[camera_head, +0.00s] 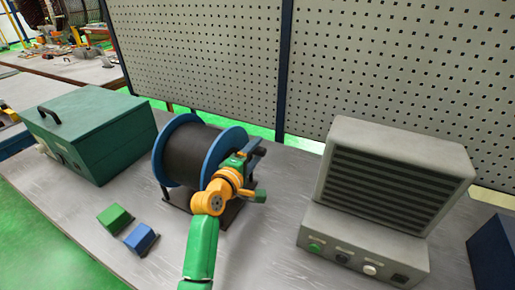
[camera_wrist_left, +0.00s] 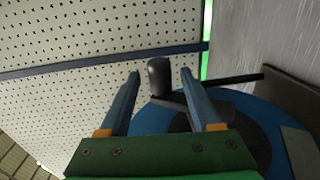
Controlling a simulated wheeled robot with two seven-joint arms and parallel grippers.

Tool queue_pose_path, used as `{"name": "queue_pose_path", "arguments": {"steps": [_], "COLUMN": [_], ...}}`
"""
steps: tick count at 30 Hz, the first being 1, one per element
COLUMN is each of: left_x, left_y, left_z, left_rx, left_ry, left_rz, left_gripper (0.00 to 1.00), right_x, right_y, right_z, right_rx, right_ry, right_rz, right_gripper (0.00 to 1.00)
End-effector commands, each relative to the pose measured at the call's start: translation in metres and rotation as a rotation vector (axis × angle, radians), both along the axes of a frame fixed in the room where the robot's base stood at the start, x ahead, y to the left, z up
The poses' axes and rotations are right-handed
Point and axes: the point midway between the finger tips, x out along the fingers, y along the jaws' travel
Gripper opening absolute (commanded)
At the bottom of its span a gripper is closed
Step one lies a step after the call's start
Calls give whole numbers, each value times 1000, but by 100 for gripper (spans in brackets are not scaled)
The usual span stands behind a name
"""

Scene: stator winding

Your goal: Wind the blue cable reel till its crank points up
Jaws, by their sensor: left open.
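The cable reel (camera_head: 188,155) has blue flanges and dark cable wound on its drum. It stands on a dark base on the workbench. My left gripper (camera_head: 251,158) is at its right-hand flange and hides much of the crank in the head view. In the left wrist view, the open blue-grey fingers (camera_wrist_left: 159,84) stand on either side of the crank's black handle (camera_wrist_left: 158,72), with a gap visible at each side. The blue flange (camera_wrist_left: 255,130) lies behind the fingers there. The crank's direction is hard to tell. My right gripper is not in view.
A green case (camera_head: 95,130) stands at the left. A green block (camera_head: 115,218) and a blue block (camera_head: 141,239) lie in front of the reel. A grey louvred unit (camera_head: 390,185) stands at the right. A perforated panel (camera_head: 390,60) rises behind the bench (camera_head: 265,250).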

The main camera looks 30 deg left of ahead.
Motion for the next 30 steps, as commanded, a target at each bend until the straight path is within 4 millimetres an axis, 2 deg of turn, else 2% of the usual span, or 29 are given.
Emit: {"name": "queue_pose_path", "arguments": {"steps": [4,11,14,18,19,30], "left_x": [10,11,11,11,11,11], "left_y": [1,1,1,1,1,1], "left_z": [0,-1,-1,-1,-1,-1], "left_rx": [0,0,0,0,0,0], "left_ry": [-1,0,0,0,0,-1], "left_rz": [0,1,1,1,1,1], "left_gripper": [64,64,43,5,0,0], "right_x": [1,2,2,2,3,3], "right_y": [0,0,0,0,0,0], "right_z": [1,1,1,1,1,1], "right_rx": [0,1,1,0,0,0], "right_ry": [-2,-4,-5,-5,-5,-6], "right_rz": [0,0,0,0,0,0], "right_gripper": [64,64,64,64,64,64]}}
